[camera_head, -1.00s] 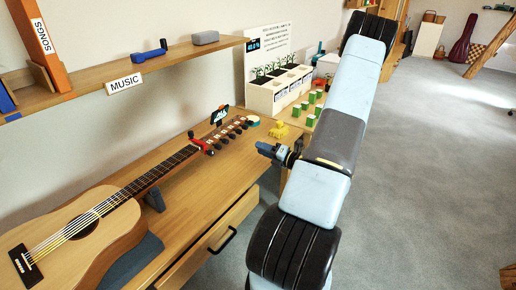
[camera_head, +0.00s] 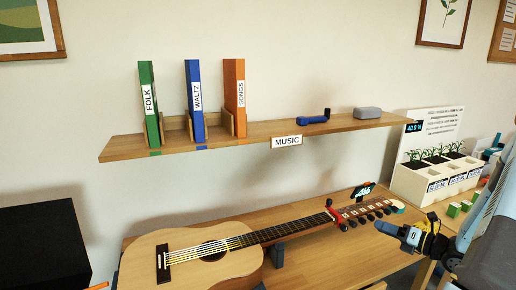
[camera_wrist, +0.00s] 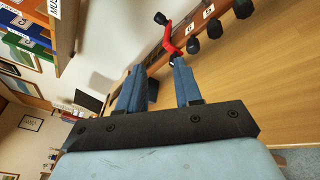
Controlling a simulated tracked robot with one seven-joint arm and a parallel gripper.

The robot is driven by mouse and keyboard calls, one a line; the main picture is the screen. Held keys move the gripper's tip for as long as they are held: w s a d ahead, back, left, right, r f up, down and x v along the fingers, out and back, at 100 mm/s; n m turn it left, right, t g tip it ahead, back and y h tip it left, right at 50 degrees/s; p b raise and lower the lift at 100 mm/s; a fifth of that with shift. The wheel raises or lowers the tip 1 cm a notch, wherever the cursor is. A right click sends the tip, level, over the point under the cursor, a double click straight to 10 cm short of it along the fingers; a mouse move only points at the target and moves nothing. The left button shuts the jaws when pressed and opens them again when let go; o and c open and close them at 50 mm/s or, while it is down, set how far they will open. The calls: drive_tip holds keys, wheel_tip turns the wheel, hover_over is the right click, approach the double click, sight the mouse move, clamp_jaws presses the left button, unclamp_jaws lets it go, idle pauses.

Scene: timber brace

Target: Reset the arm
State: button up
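My gripper (camera_head: 382,228) is at the right of the head view, near the guitar's headstock and above the wooden table. In the wrist view my gripper (camera_wrist: 156,72) shows two blue fingers standing apart with nothing between them. The acoustic guitar (camera_head: 185,245) lies on the table, its neck pointing right. A clip-on tuner (camera_head: 362,190) with a lit display sits at its headstock. A red piece at the headstock, apparently a capo or clamp, shows beyond my fingers in the wrist view (camera_wrist: 172,40). My arm folds down at the right edge of the head view.
A wall shelf (camera_head: 240,138) labelled MUSIC holds green, blue and orange binders, a blue tool (camera_head: 313,119) and a grey case (camera_head: 367,113). White planter boxes (camera_head: 430,182) with seedlings stand at the right. A black box (camera_head: 40,250) is at lower left.

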drive_tip(key=s+a+r+n+g+h, duration=0.1)
drive_tip(key=s+a+r+n+g, duration=0.5)
drive_tip(key=a+n, duration=0.35)
drive_tip(key=s+a+r+n+g+h, duration=0.1)
drive_tip(key=s+a+r+n+g, duration=0.35)
drive_tip(key=a+r+n, duration=0.45)
drive_tip(key=s+r+n+t+h, duration=0.3)
drive_tip(key=s+r+n+h, duration=0.6)
drive_tip(key=n, duration=0.9)
wheel_tip(320, 180, up, 2)
drive_tip(key=s, duration=0.2)
drive_tip(key=shift+s+d+r+t, duration=0.25)
drive_tip(key=shift+s+t, duration=0.1)
drive_tip(key=shift+s, duration=0.05)
